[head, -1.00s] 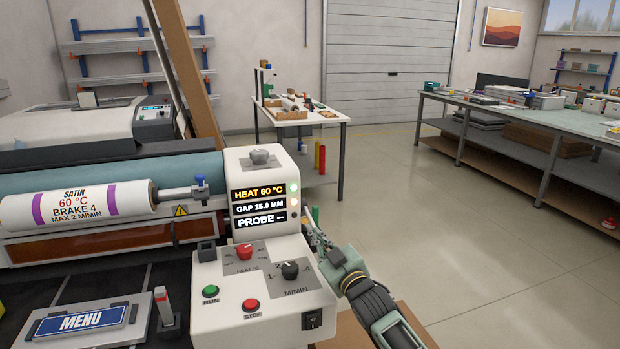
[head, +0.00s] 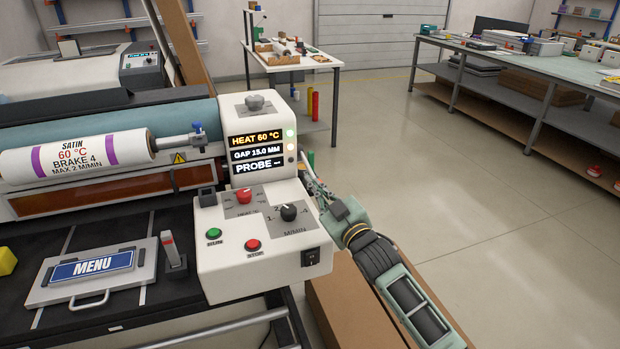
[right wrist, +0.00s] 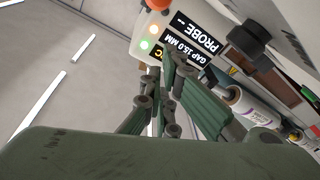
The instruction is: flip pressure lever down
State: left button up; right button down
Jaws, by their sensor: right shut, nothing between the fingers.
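The white control housing (head: 272,265) of the roller machine stands in the middle of the head view. My right gripper (head: 312,180) is shut and empty, at the right side of this housing, just below the display level. In the right wrist view its fingers (right wrist: 174,62) come together in front of the housing, whose display appears upside down. I cannot make out a pressure lever for certain; the housing's right side is largely hidden. A small upright stalk with a red tip (head: 169,240) stands on the dark bed. My left gripper is not in view.
The panel has a red knob (head: 243,196), a black knob (head: 289,211), a green button (head: 214,233) and a red button (head: 253,245). A menu tray (head: 60,292) lies on the bed. Cardboard (head: 350,300) is under my right arm. The floor to the right is open.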

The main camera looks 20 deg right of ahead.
jog(key=shift+s+d+f, duration=0.3)
jog(key=shift+s+f, duration=0.05)
jog(key=shift+s, duration=0.25)
jog(key=shift+s+d+f, duration=0.25)
jog(key=shift+s+f, duration=0.1)
jog(key=shift+s, duration=0.65)
jog(key=shift+s+a+b, duration=0.15)
jog(key=shift+s+b, duration=0.15)
jog(key=shift+s, duration=0.05)
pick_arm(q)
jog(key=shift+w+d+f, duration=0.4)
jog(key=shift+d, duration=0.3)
pick_arm(e)
jog(key=shift+w, duration=0.1)
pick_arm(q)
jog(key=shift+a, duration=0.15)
